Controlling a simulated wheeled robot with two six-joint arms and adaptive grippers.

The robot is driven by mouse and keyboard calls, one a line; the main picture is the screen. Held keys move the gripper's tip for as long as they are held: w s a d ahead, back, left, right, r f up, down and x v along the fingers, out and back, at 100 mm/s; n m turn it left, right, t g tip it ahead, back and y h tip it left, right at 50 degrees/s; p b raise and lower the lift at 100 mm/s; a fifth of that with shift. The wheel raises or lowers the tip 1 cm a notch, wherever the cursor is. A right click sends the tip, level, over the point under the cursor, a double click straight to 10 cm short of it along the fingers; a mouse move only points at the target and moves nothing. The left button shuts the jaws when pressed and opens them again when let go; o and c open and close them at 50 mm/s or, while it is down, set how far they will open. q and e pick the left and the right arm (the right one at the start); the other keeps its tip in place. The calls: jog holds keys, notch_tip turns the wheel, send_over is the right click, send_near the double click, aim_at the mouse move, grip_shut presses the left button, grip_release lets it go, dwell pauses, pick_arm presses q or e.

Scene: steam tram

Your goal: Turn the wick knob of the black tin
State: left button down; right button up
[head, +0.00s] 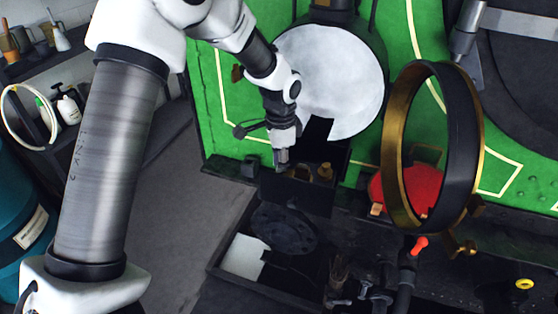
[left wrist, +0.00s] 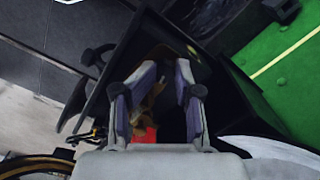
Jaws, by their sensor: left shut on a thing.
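The black tin (head: 298,196) is an open dark box in front of the green engine front, with brass parts (head: 324,172) inside. My left gripper (head: 281,164) points down at the tin's left part, its fingertips at the rim. In the left wrist view, the fingers (left wrist: 165,75) reach into the tin (left wrist: 98,98), with brass parts (left wrist: 150,102) between and behind them. The fingers are shut on the wick knob, which they mostly hide; its outline is not clear. My right gripper is not in view.
A large brass-rimmed black ring (head: 393,150) stands open to the right of the tin. A red lamp part (head: 420,190) sits behind it. Below lies a dark tray (head: 222,272). Shelves (head: 42,62) with bottles stand at far left. The grey floor (head: 185,210) is clear.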

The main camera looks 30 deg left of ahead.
pick_arm(q)
jog(key=shift+s+f+m, duration=0.1)
jog(key=shift+f+m, duration=0.1)
jog(key=shift+m, duration=1.6)
jog(key=c, duration=1)
grip_release()
jog(key=shift+o, duration=0.2)
jog(key=shift+w+d, duration=0.1)
jog(key=shift+w, duration=0.25)
jog(key=shift+s+r, duration=0.1)
jog(key=shift+r, duration=0.05)
jog(key=shift+r, duration=0.25)
notch_tip(320, 180, up, 11)
jog(key=shift+r, duration=0.2)
